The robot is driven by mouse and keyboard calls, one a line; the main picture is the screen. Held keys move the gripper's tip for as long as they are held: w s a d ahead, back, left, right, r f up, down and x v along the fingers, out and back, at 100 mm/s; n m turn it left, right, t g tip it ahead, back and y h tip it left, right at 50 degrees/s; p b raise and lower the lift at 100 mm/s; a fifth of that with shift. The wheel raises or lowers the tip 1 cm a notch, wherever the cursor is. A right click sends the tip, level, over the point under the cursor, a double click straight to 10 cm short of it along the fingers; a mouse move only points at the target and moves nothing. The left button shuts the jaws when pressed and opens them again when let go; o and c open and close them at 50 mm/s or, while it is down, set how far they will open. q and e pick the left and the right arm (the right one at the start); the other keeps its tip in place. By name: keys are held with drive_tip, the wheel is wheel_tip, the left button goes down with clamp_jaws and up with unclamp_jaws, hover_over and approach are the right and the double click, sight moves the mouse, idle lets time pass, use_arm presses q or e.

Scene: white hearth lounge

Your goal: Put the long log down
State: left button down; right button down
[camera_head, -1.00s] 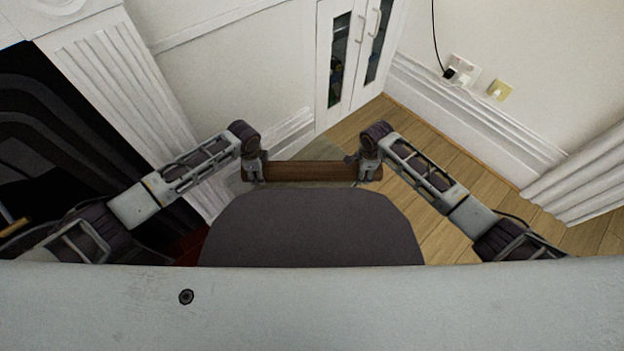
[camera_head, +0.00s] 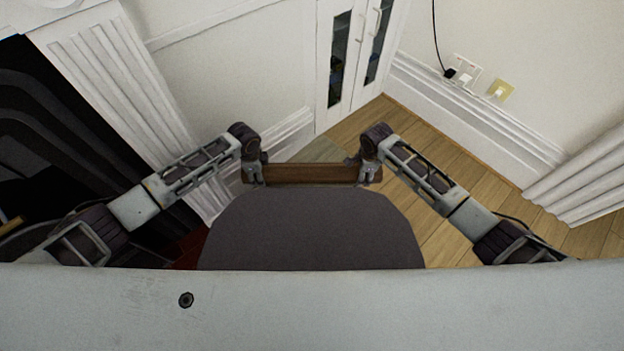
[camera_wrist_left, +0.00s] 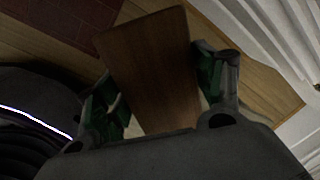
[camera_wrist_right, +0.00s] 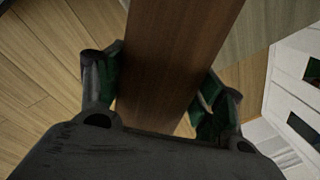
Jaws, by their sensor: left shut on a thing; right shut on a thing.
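The long log (camera_head: 312,173) is a brown, straight-sided wooden bar. It is held level across the front of my body in the head view, above the floor. My left gripper (camera_head: 254,174) is shut on its left end, and my right gripper (camera_head: 369,173) is shut on its right end. In the left wrist view the log (camera_wrist_left: 155,65) runs between the green-padded fingers. In the right wrist view the log (camera_wrist_right: 175,55) also lies between the fingers. The log's underside and what lies directly below it are hidden in the head view.
A dark fireplace with a white fluted surround (camera_head: 110,85) stands at the left. A white cabinet with glass doors (camera_head: 350,60) stands in the far corner. Bare wooden floor (camera_head: 440,175) lies to the right, beside a white skirting and wall sockets (camera_head: 465,72).

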use_arm(q)
drive_tip(key=shift+w+f+b, duration=0.1)
drive_tip(key=shift+f+b, duration=0.4)
drive_tip(key=shift+b, duration=0.15)
use_arm(e)
drive_tip(key=shift+w+f, duration=0.15)
drive_tip(key=shift+f, duration=0.35)
use_arm(q)
drive_tip(key=shift+c, duration=1.1)
unclamp_jaws()
use_arm(e)
drive_tip(key=shift+c, duration=1.1)
unclamp_jaws()
use_arm(q)
drive_tip(key=shift+r, duration=0.1)
drive_tip(key=shift+s+r, duration=0.3)
drive_tip(key=shift+r, duration=1.65)
drive_tip(key=shift+s+r, duration=0.25)
drive_tip(key=shift+r, duration=1.65)
drive_tip(key=shift+s+r, duration=0.3)
drive_tip(key=shift+r, duration=1.65)
use_arm(e)
drive_tip(key=shift+s+r, duration=0.3)
drive_tip(key=shift+r, duration=1.65)
drive_tip(key=shift+s+r, duration=0.3)
drive_tip(key=shift+r, duration=1.7)
drive_tip(key=shift+s+r, duration=0.3)
drive_tip(key=shift+r, duration=1.65)
